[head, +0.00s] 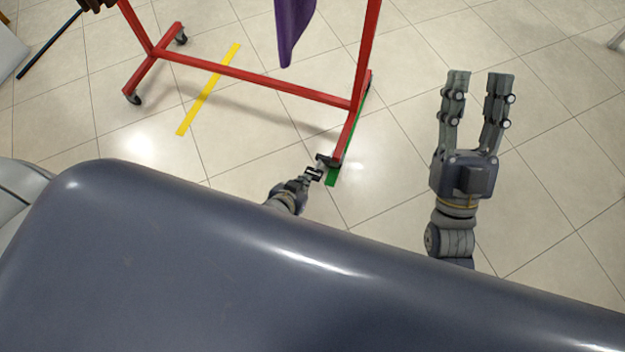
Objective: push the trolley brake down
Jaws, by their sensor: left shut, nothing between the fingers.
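The red trolley (250,80) stands on the tiled floor, with a long lower bar and an upright at each end. Its near right foot ends in a dark caster with what looks like the brake (328,161). My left gripper (314,173) is shut and empty, right beside that caster; I cannot tell whether it touches the brake or whether the brake is up or down. My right gripper (478,82) is open and empty above the floor to the right of the trolley.
A green floor strip (332,177) runs under the right foot, and a yellow strip (209,90) crosses beneath the bar. Dark casters (133,98) carry the left foot. The floor on the right is clear.

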